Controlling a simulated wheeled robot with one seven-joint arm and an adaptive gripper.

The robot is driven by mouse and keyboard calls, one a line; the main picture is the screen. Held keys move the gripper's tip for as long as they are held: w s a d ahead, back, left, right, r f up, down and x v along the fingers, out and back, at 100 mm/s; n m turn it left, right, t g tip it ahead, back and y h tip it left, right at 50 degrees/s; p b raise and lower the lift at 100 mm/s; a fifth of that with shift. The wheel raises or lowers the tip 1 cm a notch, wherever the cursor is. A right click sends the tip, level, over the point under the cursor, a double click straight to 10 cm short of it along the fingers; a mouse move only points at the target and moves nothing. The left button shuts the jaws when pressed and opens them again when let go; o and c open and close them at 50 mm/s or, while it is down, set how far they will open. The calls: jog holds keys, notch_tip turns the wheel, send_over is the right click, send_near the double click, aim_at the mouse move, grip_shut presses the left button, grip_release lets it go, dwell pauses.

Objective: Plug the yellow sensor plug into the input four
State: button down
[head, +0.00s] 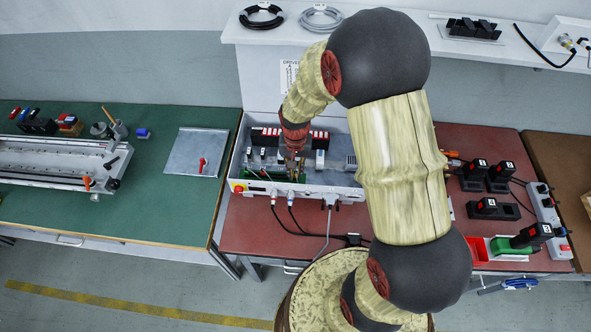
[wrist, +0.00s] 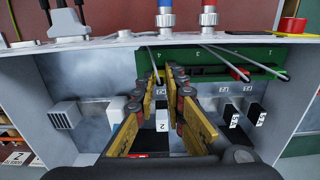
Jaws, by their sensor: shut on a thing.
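My gripper (wrist: 167,76) reaches down into the open control box at the green input strip (wrist: 208,58). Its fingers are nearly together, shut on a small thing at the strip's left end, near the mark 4. I take this to be the yellow sensor plug, but the fingers hide it, so its colour and seating cannot be told. A thin grey cable runs up beside the fingertips. A red plug (wrist: 240,74) with a grey cable sits farther right on the strip. In the head view my gripper (head: 292,162) is inside the box and small.
The control box (head: 330,193) has raised walls around my gripper. Relay-like blocks and a white block marked 2 (wrist: 162,120) stand close by. Cable glands line the box's front. Black tools (head: 487,207) stand right on the red table; the green table (head: 150,215) is left.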

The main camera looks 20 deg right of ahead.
aim_at(295, 173)
jog(key=c, duration=1.8)
grip_release()
jog(key=shift+o, duration=0.2)
jog(key=shift+r, duration=0.1)
jog(key=shift+r+p, duration=2.05)
jog(key=shift+r, duration=0.6)
